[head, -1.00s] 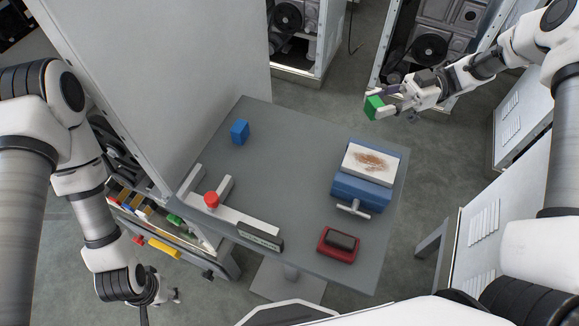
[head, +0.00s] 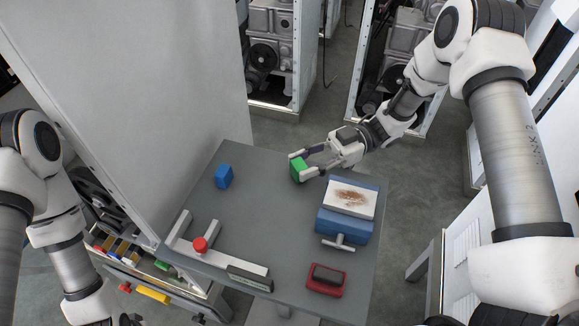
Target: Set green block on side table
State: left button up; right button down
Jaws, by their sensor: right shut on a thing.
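A green block (head: 298,169) is between the fingers of my right gripper (head: 303,166), which is shut on it. The block shows over the far part of the grey side table (head: 265,203), left of the blue vise. I cannot tell whether it touches the tabletop. My right arm comes in from the upper right. My left arm is at the left edge, and its gripper is outside the picture.
A blue block (head: 223,177) stands at the table's left. A light grey fixture with a red knob (head: 199,244) is at the front left. A blue vise (head: 343,224) holds a stained white plate (head: 352,198). A red stamp-like item (head: 326,280) lies in front. The table's middle is clear.

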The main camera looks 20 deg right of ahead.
aim_at(293, 170)
jog(key=x, duration=0.3)
jog(key=shift+s+a+r+p, duration=0.1)
jog(key=shift+r+p, duration=0.1)
jog(key=shift+p, duration=0.15)
jog(key=shift+a+p, duration=0.3)
jog(key=shift+p, duration=0.1)
jog(key=shift+f, duration=0.15)
jog(key=shift+d+f+b, duration=0.15)
jog(key=shift+f+b, duration=0.1)
jog(key=shift+b, duration=0.1)
jog(key=c, duration=0.7)
grip_release()
jog(key=shift+r, duration=0.15)
jog(key=b+v, duration=0.2)
jog(key=v, duration=1)
